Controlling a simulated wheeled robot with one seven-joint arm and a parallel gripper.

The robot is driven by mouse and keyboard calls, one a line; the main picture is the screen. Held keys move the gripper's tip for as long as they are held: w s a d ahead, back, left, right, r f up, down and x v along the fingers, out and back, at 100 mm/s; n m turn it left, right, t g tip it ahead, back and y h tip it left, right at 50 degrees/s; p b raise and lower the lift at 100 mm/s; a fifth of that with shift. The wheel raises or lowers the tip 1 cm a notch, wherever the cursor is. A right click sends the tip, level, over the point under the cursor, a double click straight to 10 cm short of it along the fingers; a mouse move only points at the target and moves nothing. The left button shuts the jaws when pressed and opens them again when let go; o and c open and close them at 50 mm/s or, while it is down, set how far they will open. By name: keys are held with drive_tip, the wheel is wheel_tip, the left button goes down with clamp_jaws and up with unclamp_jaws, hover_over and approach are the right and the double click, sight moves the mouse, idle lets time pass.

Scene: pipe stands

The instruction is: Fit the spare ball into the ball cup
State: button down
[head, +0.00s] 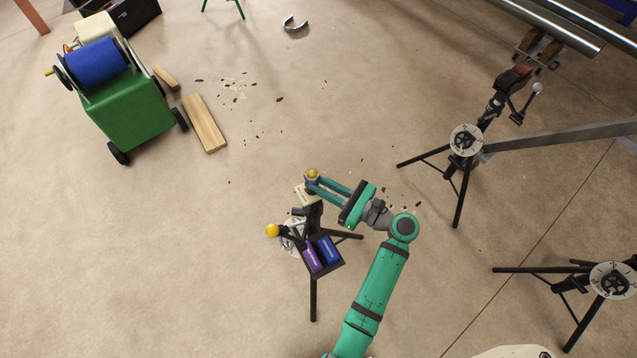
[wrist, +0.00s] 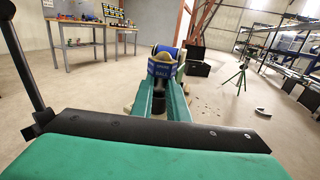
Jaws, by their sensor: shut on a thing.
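My gripper (head: 315,181) is at the top of the near pipe stand (head: 313,285), its fingers reaching left from the arm. It is shut on the spare ball (head: 312,174), a small yellow ball with some blue about it. In the wrist view a blue and yellow piece lettered BALL (wrist: 161,70) sits between the fingertips. A dark post shows below it. A cream label plate (head: 303,196) is just below the fingertips in the head view. I cannot make out the ball cup itself, or whether the ball touches it.
The near stand carries a tray with a purple box (head: 310,258) and a blue box (head: 328,250). Other stands (head: 466,141) are at right. A green cart (head: 130,112) and planks (head: 204,123) lie upper left. The floor between is mostly clear.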

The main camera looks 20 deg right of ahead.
drive_tip(key=shift+f, duration=0.65)
idle(0.7)
drive_tip(key=shift+r, duration=0.1)
drive_tip(key=shift+r, duration=0.5)
drive_tip(key=c, duration=1.6)
unclamp_jaws()
drive_tip(key=shift+c, duration=0.2)
drive_tip(key=shift+v, duration=2.5)
drive_tip(key=shift+d, duration=0.1)
